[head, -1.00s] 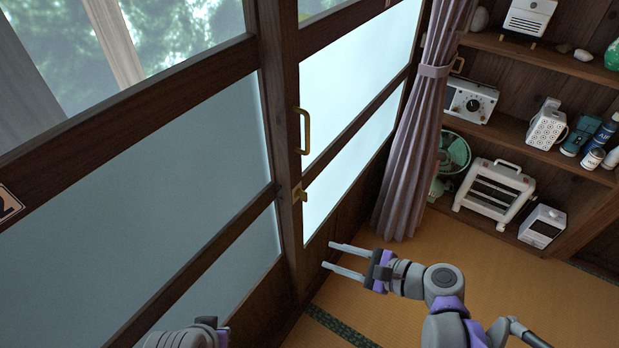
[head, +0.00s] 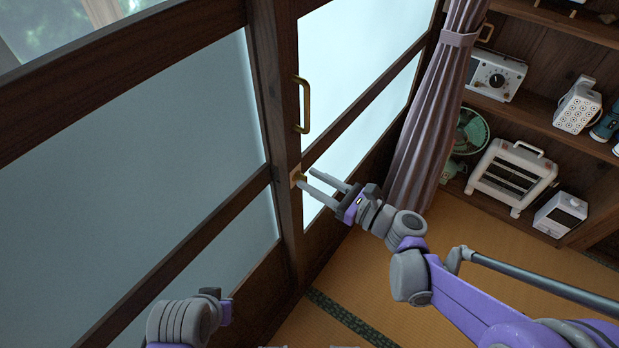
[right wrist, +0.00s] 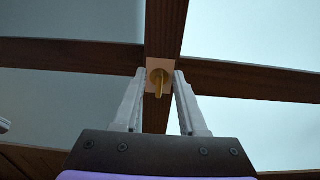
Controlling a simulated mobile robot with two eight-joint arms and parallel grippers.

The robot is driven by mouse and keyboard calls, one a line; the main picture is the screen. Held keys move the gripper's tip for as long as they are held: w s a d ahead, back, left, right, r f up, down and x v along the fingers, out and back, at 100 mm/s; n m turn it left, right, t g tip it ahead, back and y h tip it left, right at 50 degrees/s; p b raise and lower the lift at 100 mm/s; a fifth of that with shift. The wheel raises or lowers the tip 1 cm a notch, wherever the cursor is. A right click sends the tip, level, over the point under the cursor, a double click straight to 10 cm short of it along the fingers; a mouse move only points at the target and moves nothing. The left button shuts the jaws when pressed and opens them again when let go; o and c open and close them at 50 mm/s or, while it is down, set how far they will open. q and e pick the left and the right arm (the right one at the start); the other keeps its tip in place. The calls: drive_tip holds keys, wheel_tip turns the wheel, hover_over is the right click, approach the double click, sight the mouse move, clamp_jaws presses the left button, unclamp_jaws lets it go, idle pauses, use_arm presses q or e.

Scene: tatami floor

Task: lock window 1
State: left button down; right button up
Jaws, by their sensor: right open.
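The window lock (head: 298,177) is a small brass piece on a pale plate, set on the dark wooden upright below the long brass handle (head: 303,104). In the right wrist view the brass knob (right wrist: 158,82) sticks out from its plate between the two fingers. My right gripper (head: 306,177) is open, its fingertips close to the lock, one on either side. I cannot tell whether they touch it. My left arm's end (head: 190,318) is low at the left, and its fingers are hidden.
Frosted window panes (head: 130,150) in dark wooden frames fill the left. A purple curtain (head: 432,120) hangs right of the window. Shelves behind hold a radio (head: 497,76), a heater (head: 510,178) and a green fan (head: 468,132). The tatami floor (head: 400,290) is clear.

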drive_tip(key=shift+x, duration=0.8)
clamp_jaws()
